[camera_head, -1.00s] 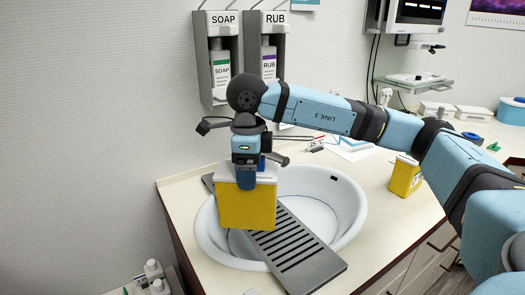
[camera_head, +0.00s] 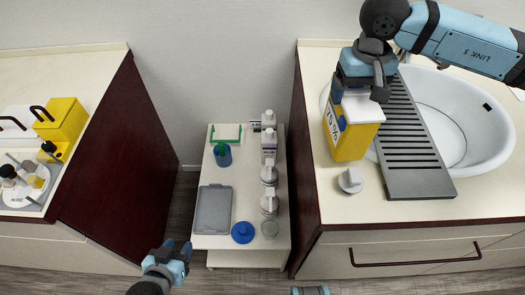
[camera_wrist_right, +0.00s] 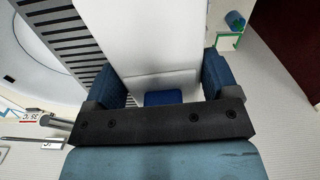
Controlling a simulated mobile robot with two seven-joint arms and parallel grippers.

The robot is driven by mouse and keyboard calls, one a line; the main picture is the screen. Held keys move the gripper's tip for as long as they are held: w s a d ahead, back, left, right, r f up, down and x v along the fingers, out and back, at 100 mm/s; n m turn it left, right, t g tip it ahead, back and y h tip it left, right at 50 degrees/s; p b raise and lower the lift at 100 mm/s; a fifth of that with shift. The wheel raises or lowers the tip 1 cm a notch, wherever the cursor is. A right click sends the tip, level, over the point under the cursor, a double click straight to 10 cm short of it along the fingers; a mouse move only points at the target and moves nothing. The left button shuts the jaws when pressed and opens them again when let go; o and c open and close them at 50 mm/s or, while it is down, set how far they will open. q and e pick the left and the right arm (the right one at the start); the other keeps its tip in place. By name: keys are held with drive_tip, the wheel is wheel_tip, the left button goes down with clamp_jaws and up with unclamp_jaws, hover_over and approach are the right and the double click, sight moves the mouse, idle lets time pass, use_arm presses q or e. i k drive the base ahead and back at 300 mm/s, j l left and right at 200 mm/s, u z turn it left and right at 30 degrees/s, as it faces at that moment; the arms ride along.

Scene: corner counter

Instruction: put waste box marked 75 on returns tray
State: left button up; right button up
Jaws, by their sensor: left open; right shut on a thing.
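My right gripper (camera_head: 352,102) is shut on a yellow waste box (camera_head: 350,142) with a white lid. Its side label reads 75, partly legible. The box is upright over the counter at the left of the sink; I cannot tell if it touches the counter. In the right wrist view its white lid (camera_wrist_right: 155,35) sits between the blue fingers (camera_wrist_right: 163,80). A grey tray (camera_head: 213,210) lies on the low cart; I see no returns label on it. My left gripper (camera_head: 176,258) is open and empty, low in front of the cart.
The cart (camera_head: 246,192) stands between two counters and carries several white bottles, a blue lid (camera_head: 242,232) and a green-blue cup (camera_head: 222,154). A white knob-like thing (camera_head: 350,181) stands close to the held box. Another yellow box (camera_head: 62,122) is on the left counter.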

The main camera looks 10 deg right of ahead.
sight(214, 211)
drive_tip(key=k+j, duration=0.1)
drive_tip(key=j, duration=0.4)
drive_tip(key=k+j+u, duration=0.1)
drive_tip(key=j, duration=0.35)
drive_tip(key=k+j, duration=0.15)
drive_tip(key=j, duration=0.35)
drive_tip(key=k+j+u, duration=0.1)
drive_tip(key=j, duration=0.9)
drive_tip(key=k+u, duration=0.05)
drive_tip(key=k, duration=0.05)
